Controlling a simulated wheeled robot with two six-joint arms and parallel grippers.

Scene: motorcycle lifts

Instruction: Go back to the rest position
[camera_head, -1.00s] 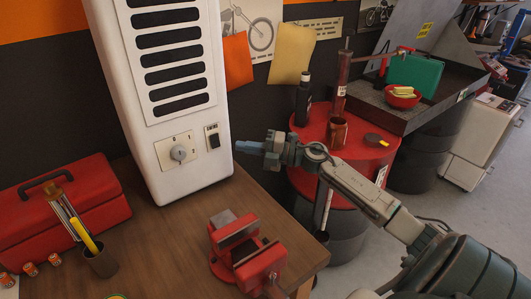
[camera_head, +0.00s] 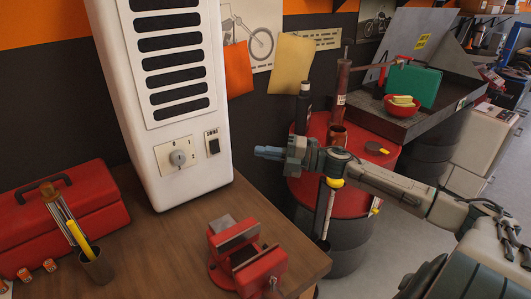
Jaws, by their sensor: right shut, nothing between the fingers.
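My right gripper (camera_head: 268,152) is shut and empty. It points left, in front of the red drum (camera_head: 332,195) and to the right of the white cabinet (camera_head: 175,100) with its knob (camera_head: 178,157) and switch (camera_head: 212,142). A gap shows between the fingertips and the cabinet's side. My right arm comes in from the lower right and hides part of the drum. My left gripper is not in the picture.
A wooden bench (camera_head: 150,255) carries a red vise (camera_head: 243,262), a red toolbox (camera_head: 60,215) and a cup of tools (camera_head: 97,267).

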